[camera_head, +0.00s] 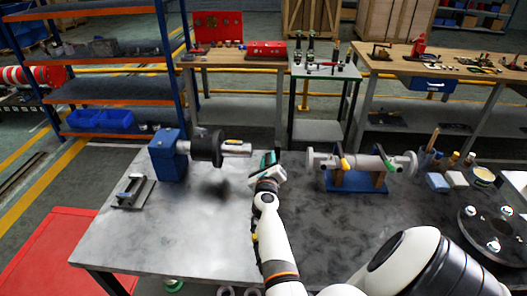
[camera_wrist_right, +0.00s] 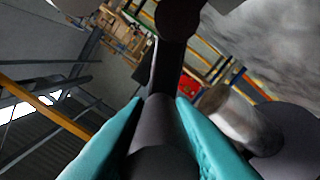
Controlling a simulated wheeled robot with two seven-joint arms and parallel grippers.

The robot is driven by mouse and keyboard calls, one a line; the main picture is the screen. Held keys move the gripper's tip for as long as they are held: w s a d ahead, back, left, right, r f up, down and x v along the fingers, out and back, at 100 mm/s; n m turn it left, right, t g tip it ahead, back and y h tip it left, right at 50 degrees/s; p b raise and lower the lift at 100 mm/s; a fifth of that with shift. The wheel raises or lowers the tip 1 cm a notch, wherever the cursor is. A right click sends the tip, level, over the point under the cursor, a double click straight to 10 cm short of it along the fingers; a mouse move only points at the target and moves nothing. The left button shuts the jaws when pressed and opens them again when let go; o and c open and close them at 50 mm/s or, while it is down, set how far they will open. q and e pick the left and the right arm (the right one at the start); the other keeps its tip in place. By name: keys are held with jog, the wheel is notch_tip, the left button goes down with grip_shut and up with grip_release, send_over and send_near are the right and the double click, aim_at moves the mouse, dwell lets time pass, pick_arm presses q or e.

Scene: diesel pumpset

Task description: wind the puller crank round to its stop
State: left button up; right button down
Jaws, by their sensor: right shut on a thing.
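The puller crank shows in the right wrist view as a dark handle (camera_wrist_right: 158,125) with a dark arm (camera_wrist_right: 172,65) running up to a round hub (camera_wrist_right: 180,18). My right gripper (camera_head: 268,163) is shut on this handle, with one teal finger on each side of it. In the head view the gripper is just right of the end of the silver shaft (camera_head: 236,148), and it hides most of the crank. The shaft comes out of a black disc (camera_head: 208,148) on a blue block (camera_head: 167,156). My left gripper is not in view.
A flanged pipe (camera_head: 365,162) on a blue stand (camera_head: 345,183) is close to the right of my gripper. A small metal fixture (camera_head: 133,191) sits at the left of the grey bench (camera_head: 195,235). The bench front is clear. Bottles and a large flange (camera_head: 485,233) are at the right.

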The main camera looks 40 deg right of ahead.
jog(key=shift+s+d+r+m, duration=0.15)
jog(key=shift+s+d+m, duration=0.2)
jog(key=shift+m, duration=0.45)
jog(key=shift+s+d+r+m, duration=0.15)
jog(key=shift+s+d+m, duration=0.2)
jog(key=shift+m, duration=0.45)
jog(key=shift+f, duration=0.1)
jog(key=c, duration=1.2)
grip_release()
jog(key=shift+s, duration=0.15)
jog(key=shift+c, duration=0.2)
jog(key=shift+a, duration=0.1)
